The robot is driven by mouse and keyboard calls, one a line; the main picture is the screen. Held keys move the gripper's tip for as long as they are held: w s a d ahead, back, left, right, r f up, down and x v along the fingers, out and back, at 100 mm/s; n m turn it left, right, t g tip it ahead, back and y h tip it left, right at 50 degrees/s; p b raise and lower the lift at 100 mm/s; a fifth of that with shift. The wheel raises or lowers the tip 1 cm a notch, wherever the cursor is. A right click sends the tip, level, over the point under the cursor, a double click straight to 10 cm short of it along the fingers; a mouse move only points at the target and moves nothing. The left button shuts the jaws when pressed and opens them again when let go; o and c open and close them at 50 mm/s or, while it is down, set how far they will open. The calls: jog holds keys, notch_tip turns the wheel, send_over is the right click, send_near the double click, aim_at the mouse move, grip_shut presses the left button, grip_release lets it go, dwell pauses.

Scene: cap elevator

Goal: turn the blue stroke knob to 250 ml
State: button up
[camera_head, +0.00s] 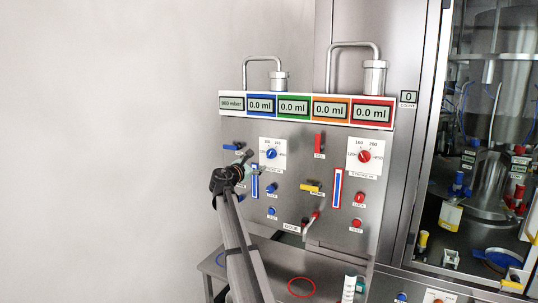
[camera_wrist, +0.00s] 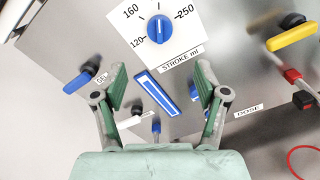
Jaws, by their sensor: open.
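The blue stroke knob (camera_head: 271,154) sits on a white dial plate on the upper left of the steel panel. In the wrist view the knob (camera_wrist: 160,30) is at the top centre, with dial marks 120, 160 and 250 around it. Its white line points up in that picture, between 160 and 250. My gripper (camera_head: 246,157) is in front of the panel, just left of the knob in the head view. In the wrist view my gripper (camera_wrist: 161,82) is open, its green-padded fingers apart and empty. The knob lies beyond the fingertips, not between them.
A blue bar gauge (camera_wrist: 158,92) shows between my fingers. A blue lever (camera_wrist: 78,82) is to their left, and a yellow lever (camera_wrist: 294,34) and a red-handled lever (camera_wrist: 298,82) to the right. A red knob (camera_head: 364,156) has its own dial. Displays (camera_head: 305,108) run above.

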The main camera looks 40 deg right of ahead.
aim_at(269, 155)
jog(key=p+x, duration=0.3)
jog(key=x, duration=0.9)
jog(key=shift+w+d, duration=0.2)
jog(key=shift+d, duration=0.15)
jog(key=c, duration=1.2)
